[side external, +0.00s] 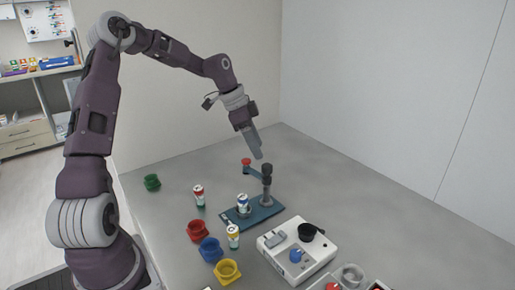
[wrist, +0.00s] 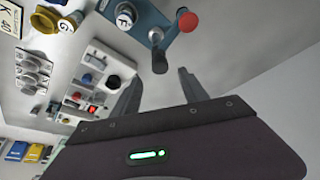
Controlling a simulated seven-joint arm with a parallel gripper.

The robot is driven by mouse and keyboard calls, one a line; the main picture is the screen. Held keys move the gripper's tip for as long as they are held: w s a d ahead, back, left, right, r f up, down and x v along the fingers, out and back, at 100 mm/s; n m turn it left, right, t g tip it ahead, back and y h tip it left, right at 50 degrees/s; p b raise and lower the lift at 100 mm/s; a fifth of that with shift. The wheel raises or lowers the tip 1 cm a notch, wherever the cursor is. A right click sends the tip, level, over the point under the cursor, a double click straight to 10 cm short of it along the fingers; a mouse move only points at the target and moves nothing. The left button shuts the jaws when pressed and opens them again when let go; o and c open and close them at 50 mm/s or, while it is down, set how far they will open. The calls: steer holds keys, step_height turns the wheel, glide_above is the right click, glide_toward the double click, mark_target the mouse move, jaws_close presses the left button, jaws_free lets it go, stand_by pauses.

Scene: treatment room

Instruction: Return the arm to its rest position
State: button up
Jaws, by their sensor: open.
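My gripper (side external: 257,150) hangs in the air above the grey table (side external: 345,200), fingers pointing down, just above a blue device with a black-topped post (side external: 267,182) and a red knob (side external: 246,161). In the wrist view my gripper (wrist: 160,90) has its two grey fingers apart with nothing between them. The red knob (wrist: 188,20) and the post (wrist: 159,60) show just beyond the fingers. A can with a blue label (side external: 243,203) stands on the blue base (side external: 265,215). The arm reaches out over the table, bent at the elbow.
Cans (side external: 199,195) and (side external: 233,236) stand left of the device. Red (side external: 197,230), blue (side external: 211,249), yellow (side external: 227,271) and green (side external: 152,182) holders sit on the table. A white panel box (side external: 297,250) is in front. The back right of the table is clear, against white walls.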

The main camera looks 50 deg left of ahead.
steer(key=s+d+r+n+y, duration=0.1)
steer(key=s+d+r+y, duration=0.1)
steer(key=s+d+r, duration=0.35)
steer(key=s+d+r+n+y, duration=0.1)
steer(key=s+d+r+y, duration=0.15)
steer(key=s+d, duration=0.5)
steer(key=s+d+r+n+t+h, duration=0.1)
steer(key=s+d+n, duration=0.1)
steer(key=s, duration=0.6)
steer(key=s+d+r+n+t+h, duration=0.1)
steer(key=s+d+n, duration=0.2)
steer(key=s, duration=0.5)
steer(key=shift+d+r, duration=0.35)
steer(key=shift+d, duration=0.25)
